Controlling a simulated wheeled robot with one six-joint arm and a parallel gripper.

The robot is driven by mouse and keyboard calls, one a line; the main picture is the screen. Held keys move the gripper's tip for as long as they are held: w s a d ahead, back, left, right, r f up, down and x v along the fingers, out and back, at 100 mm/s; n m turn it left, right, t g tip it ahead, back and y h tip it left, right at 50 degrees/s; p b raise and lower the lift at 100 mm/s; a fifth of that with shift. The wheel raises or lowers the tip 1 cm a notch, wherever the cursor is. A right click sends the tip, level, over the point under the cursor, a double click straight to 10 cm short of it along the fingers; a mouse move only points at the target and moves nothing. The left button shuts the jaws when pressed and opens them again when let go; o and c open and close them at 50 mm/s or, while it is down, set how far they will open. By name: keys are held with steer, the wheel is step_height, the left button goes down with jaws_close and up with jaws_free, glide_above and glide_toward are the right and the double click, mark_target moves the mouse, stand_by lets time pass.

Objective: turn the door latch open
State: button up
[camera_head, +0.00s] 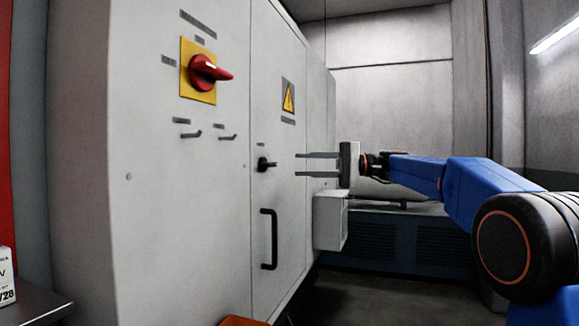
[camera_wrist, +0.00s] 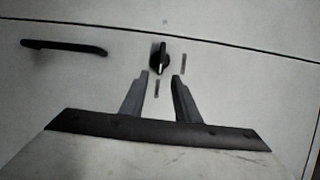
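The door latch (camera_head: 264,164) is a small black turn handle on the grey cabinet door (camera_head: 290,215), above a black pull handle (camera_head: 268,239). In the wrist view the latch (camera_wrist: 160,58) lies just beyond the fingertips, roughly between their lines. My gripper (camera_head: 297,165) is open and empty, its two grey fingers pointing left toward the door. In the wrist view my gripper (camera_wrist: 162,75) shows a clear gap between the fingers. The fingertips look apart from the latch. The door appears closed.
A red rotary switch (camera_head: 207,72) on a yellow plate sits upper left on the cabinet. A yellow warning sign (camera_head: 288,97) is above the latch. A grey box (camera_head: 330,220) sits below my gripper. The pull handle (camera_wrist: 64,47) also shows in the wrist view.

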steer(key=d, duration=0.9)
steer(key=shift+w+d, duration=0.2)
steer(key=shift+d, duration=0.2)
steer(key=shift+f, duration=0.1)
steer(key=s+f+m+t+h, duration=0.35)
steer(key=s+f+h, duration=0.45)
steer(key=s+f, duration=1.15)
steer(key=s+d+f+n+t+h, duration=0.1)
steer(key=s+d+f+h, duration=0.4)
steer(key=s+f, duration=0.6)
steer(key=s+d+f+n+t+h, duration=0.1)
steer(key=s+d+f+n+h, duration=0.1)
steer(key=s+d+f+h, duration=0.3)
steer(key=s+d+f, duration=0.4)
steer(key=s+f, duration=0.3)
steer(key=f, duration=0.3)
steer(key=shift+s+d, duration=0.25)
steer(key=shift+c, duration=0.2)
